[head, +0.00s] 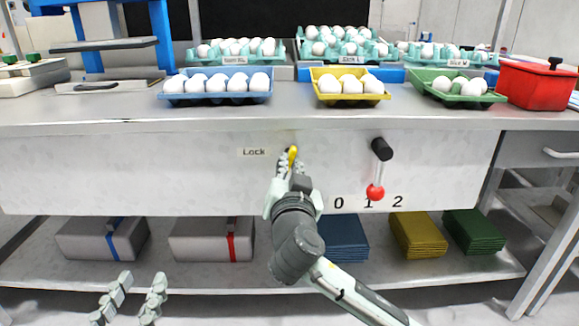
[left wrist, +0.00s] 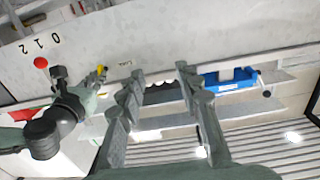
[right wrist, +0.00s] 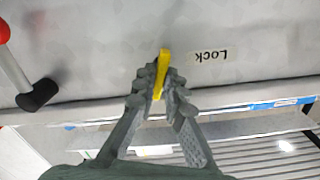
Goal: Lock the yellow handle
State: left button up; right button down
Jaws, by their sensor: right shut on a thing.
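The yellow handle (head: 292,154) is on the front panel of the counter, just right of the "Lock" label (head: 254,152). My right gripper (head: 287,168) is at the panel with its fingers around the handle. In the right wrist view the fingers are shut on the yellow handle (right wrist: 162,72), whose end sticks out past the fingertips. The handle's base is partly hidden by the fingers. My left gripper (head: 130,290) is low at the front left of the head view, away from the panel. In the left wrist view its fingers (left wrist: 155,78) are apart with nothing between them.
A lever with a red ball (head: 375,192) and a black end (head: 381,149) is on the panel right of the handle, above the marks 0, 1, 2. Egg trays stand on the counter (head: 120,112). Boxes and stacked trays fill the lower shelf.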

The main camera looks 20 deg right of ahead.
jog(key=shift+r+m+b, duration=0.15)
jog(key=shift+m+b, duration=0.15)
pick_arm(q)
jog(key=shift+s+d+r+t+h, duration=0.2)
jog(key=shift+d+r+t+h, duration=0.15)
jog(key=shift+r, duration=0.5)
jog(key=shift+s+d+r+t+h, duration=0.2)
jog(key=shift+r+t, duration=0.25)
jog(key=shift+r, duration=0.4)
jog(key=shift+s+d+r+t+h, duration=0.15)
jog(key=shift+d+r+t+h, duration=0.2)
jog(key=shift+r, duration=0.5)
pick_arm(e)
jog(key=shift+d, duration=0.1)
jog(key=shift+w, duration=0.1)
jog(key=shift+f+m+b, duration=0.25)
jog(key=shift+m+b, duration=0.45)
jog(key=shift+b, duration=0.4)
jog(key=m+b, duration=0.2)
jog(key=shift+m+b, duration=0.3)
pick_arm(q)
jog(key=shift+f, duration=2.55)
pick_arm(e)
jog(key=shift+r+m, duration=0.25)
jog(key=shift+m, duration=0.25)
pick_arm(q)
jog(key=shift+b, duration=0.3)
